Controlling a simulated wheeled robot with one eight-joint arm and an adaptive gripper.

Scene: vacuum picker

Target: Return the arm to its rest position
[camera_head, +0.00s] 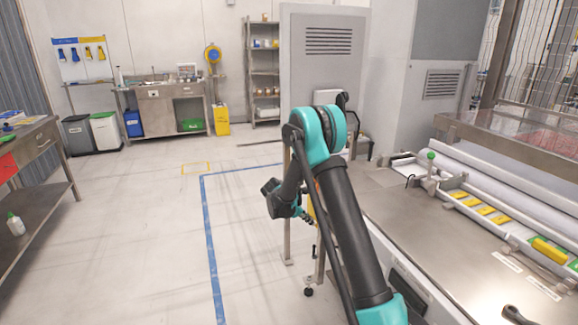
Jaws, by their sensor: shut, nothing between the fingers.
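My arm (345,225), black and teal, rises from the bottom of the head view. It bends at a teal elbow (325,130) and folds down to a dark wrist (275,198). My gripper (306,220) is small and dark at the end of the wrist, close to the left side of my upper arm. It is shut and holds nothing. Its fingertips are too small to make out well. It hangs in front of the left edge of the steel machine, apart from any object that I can see.
The steel machine (430,220) fills the right side, with yellow pieces (490,211) along its bar and a green-topped knob (431,156). A steel table (50,150) stands at the left. Blue tape (209,235) marks the floor. The floor between is clear.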

